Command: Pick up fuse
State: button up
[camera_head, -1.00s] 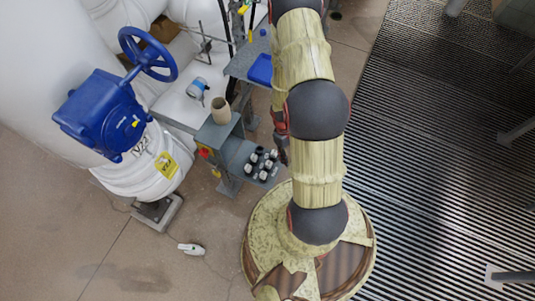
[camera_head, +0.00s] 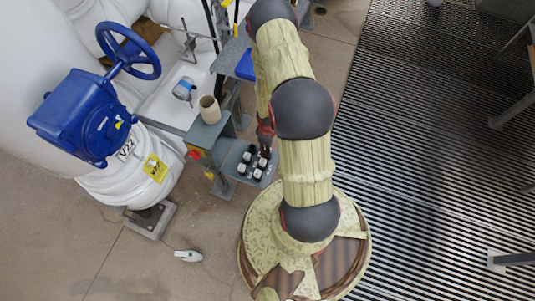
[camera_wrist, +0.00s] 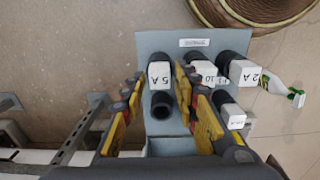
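Several dark cylindrical fuses with white labelled caps stand on a small grey shelf (camera_head: 228,176), which also shows in the wrist view (camera_wrist: 190,22). One fuse reads 5 A (camera_wrist: 159,75), one seems to read 10 (camera_wrist: 205,73) and one 2 A (camera_wrist: 243,72). Another fuse (camera_wrist: 232,115) has an unreadable label. A dark open-topped cylinder (camera_wrist: 163,105) stands beside the 5 A fuse. My gripper (camera_wrist: 158,82) is open, its yellow-and-black fingers on either side of the 5 A fuse. I cannot tell whether they touch it. In the head view my gripper (camera_head: 265,145) is over the shelf's right side.
A tan cup (camera_head: 209,110) stands on the higher grey ledge beside the shelf. A blue valve wheel (camera_head: 130,52) and white pipes are at left. A blue bin (camera_head: 246,66) lies behind. A white-green bottle (camera_head: 188,256) lies on the open floor.

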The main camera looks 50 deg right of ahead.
notch_tip(320, 180, down, 2)
jog(key=shift+f+b, duration=0.1)
jog(key=shift+b, duration=0.25)
jog(key=c, duration=0.3)
jog(key=c, duration=0.4)
jog(key=shift+c, duration=0.4)
